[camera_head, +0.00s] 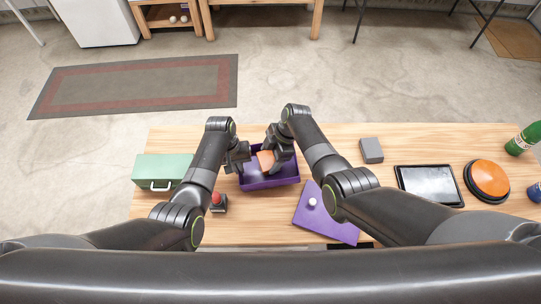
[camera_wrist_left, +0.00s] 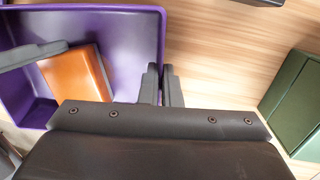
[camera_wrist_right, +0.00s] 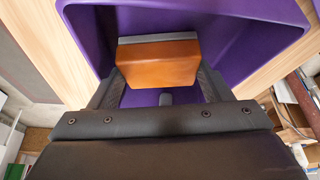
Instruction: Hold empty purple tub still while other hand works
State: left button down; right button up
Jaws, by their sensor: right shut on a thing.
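The purple tub (camera_head: 270,182) stands on the table, open side up. It is not empty: an orange block (camera_head: 265,160) is inside its walls, also seen in the left wrist view (camera_wrist_left: 78,75). My left gripper (camera_head: 240,166) is at the tub's left wall, one finger inside and one outside; in the left wrist view its fingers (camera_wrist_left: 164,88) are close together on that wall. My right gripper (camera_head: 277,158) reaches into the tub and is shut on the orange block, which also shows between its fingers in the right wrist view (camera_wrist_right: 158,63). Whether the block touches the floor is unclear.
A purple lid (camera_head: 322,222) with a white knob lies to the tub's right. A green box (camera_head: 160,170) and a small red-topped object (camera_head: 217,202) are left. A grey block (camera_head: 371,150), a tablet (camera_head: 430,184), an orange button (camera_head: 488,180) and a green bottle (camera_head: 524,138) stand right.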

aim_at(269, 168)
jog(key=shift+a+r, duration=0.1)
dwell(0.7)
jog(key=shift+s, duration=1.5)
jog(key=shift+w+f, duration=0.2)
jog(key=shift+w, duration=1.2)
jog(key=shift+s, duration=1.4)
jog(key=shift+w, duration=1.4)
jog(key=shift+s+f, duration=0.1)
jog(key=shift+s, duration=1.35)
jog(key=shift+w, duration=1.1)
jog(key=shift+w, duration=0.1)
